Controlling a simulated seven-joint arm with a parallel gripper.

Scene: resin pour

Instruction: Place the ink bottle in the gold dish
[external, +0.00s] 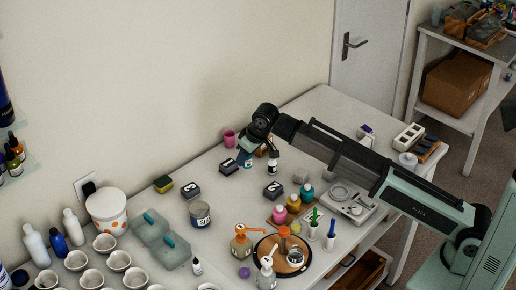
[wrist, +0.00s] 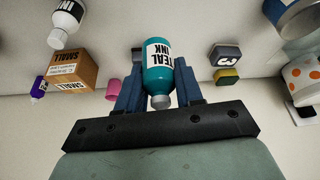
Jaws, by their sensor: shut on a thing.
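My gripper (wrist: 160,95) is shut on the ink bottle (wrist: 159,65), a teal bottle with a white label reading TEAL INK. The bottle sits between the two blue fingers, its grey cap towards the wrist camera's lower side. In the external view, my gripper (external: 246,157) is over the back part of the table, near the pink cup (external: 229,137); the held bottle is small and partly hidden there. No dish is plainly gold; a round dark-rimmed dish with a tan inside (external: 295,257) stands at the front of the table, well away from my gripper, with things in or against it.
Dark numbered blocks (external: 273,190), a black-and-white ink bottle (external: 272,164) and a tin (external: 200,214) stand near my gripper. Pink, yellow and teal bottles (external: 293,204) crowd the middle. White cups (external: 119,261) and a spotted tub (external: 106,208) fill the left.

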